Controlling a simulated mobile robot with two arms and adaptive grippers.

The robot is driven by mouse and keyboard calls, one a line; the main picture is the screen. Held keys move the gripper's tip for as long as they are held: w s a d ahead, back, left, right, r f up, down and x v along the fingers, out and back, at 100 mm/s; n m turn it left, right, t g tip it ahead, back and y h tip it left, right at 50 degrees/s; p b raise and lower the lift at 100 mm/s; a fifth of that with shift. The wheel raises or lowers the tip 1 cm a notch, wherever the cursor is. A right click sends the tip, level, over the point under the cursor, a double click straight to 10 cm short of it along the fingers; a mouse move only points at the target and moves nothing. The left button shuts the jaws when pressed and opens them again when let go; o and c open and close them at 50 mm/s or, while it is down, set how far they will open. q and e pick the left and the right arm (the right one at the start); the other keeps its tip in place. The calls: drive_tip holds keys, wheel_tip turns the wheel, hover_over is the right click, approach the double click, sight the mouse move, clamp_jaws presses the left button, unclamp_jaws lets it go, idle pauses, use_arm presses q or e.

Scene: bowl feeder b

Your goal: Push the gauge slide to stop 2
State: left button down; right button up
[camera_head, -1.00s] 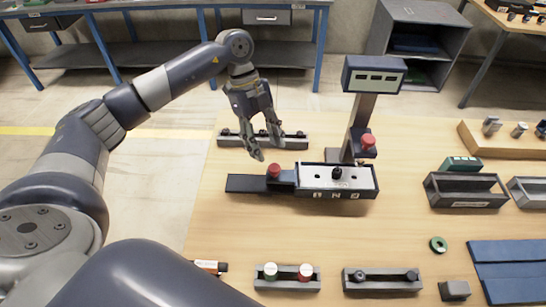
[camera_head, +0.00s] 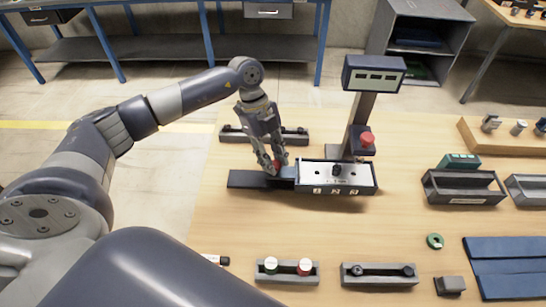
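The gauge (camera_head: 335,190) stands on the table, with a white top plate and the numbers 1, 2, 3 along its front face. A dark track (camera_head: 246,179) extends from its left end. The slide block (camera_head: 287,174) sits on this track against the left end of the white-topped part. Its red knob (camera_head: 277,166) is partly hidden by my fingers. My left gripper (camera_head: 274,165) points down with its fingers around the red knob. I cannot tell whether they are shut on it. My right gripper is not in view.
A post with a display box (camera_head: 373,75) and a red button (camera_head: 367,139) stands behind the gauge. A dark rack (camera_head: 235,134) lies behind my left gripper. Racks with knobs (camera_head: 287,277) line the front. Bins (camera_head: 462,190) stand at right. The table before the gauge is clear.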

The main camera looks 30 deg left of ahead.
sight(297, 173)
use_arm(q)
drive_tip(key=d, duration=0.1)
drive_tip(key=w+d, duration=0.2)
drive_tip(key=d, duration=0.1)
drive_tip(key=shift+d, duration=0.1)
drive_tip(key=shift+w+d, duration=0.2)
drive_tip(key=shift+d, duration=0.1)
drive_tip(key=shift+s+a, duration=0.1)
drive_tip(key=shift+a, duration=0.05)
drive_tip(key=c, duration=1.3)
unclamp_jaws()
